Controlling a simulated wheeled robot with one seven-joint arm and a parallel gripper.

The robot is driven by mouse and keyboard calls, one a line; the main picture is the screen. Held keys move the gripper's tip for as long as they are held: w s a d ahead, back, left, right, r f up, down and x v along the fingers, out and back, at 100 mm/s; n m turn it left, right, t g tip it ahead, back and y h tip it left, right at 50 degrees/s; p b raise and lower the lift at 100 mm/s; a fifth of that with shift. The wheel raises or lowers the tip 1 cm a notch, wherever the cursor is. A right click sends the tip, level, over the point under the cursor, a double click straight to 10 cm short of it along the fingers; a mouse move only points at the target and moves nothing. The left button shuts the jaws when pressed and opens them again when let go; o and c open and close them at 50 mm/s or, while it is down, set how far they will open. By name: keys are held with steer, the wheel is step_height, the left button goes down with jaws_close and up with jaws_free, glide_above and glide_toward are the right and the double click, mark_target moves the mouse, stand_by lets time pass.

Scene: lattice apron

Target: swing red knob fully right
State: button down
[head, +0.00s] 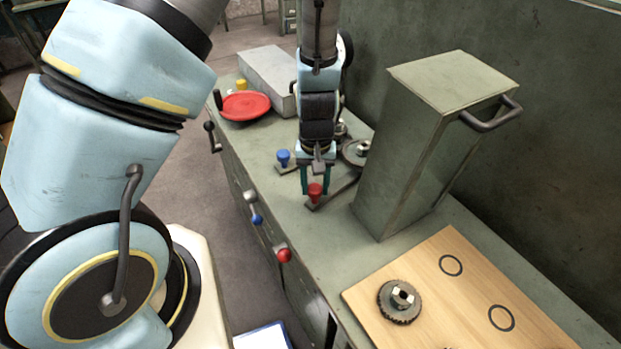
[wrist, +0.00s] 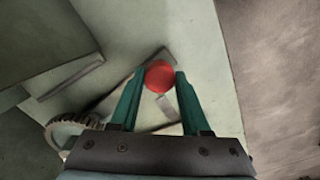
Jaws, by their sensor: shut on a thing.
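The red knob (head: 315,193) stands on the bench top, at the near end of a flat dark lever bar (head: 343,187). The bar runs from the knob back toward the tall metal box. My gripper (head: 316,187) reaches down over the knob from above, one green finger on each side. In the wrist view the round red top of the knob (wrist: 159,77) sits between the two fingertips, and my gripper (wrist: 160,80) is shut on it. The fingers hide part of the knob's sides.
A blue knob (head: 283,156) stands left of my gripper. The tall metal box (head: 405,165) with a side handle stands close to its right. A gear wheel (head: 354,152) lies behind. Red and blue knobs (head: 283,255) (head: 256,219) stick out from the bench front. A wooden board (head: 440,290) lies nearer.

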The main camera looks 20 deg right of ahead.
steer(key=shift+c, duration=1.9)
jaws_free()
step_height(320, 180, up, 11)
steer(key=shift+b, duration=0.4)
steer(key=shift+f, duration=0.1)
steer(key=w+a+r+n, duration=0.1)
steer(key=a+r, duration=0.1)
steer(key=a, duration=0.7)
steer(key=w+a+r+n+t+b, duration=0.1)
steer(key=w+a+r, duration=0.1)
steer(key=a, duration=0.7)
steer(key=w+a+r+n, duration=0.1)
steer(key=w+a+r, duration=0.1)
steer(key=a, duration=0.8)
steer(key=shift+r+n+t, duration=0.3)
steer(key=shift+r+n, duration=0.1)
steer(key=shift+r, duration=0.3)
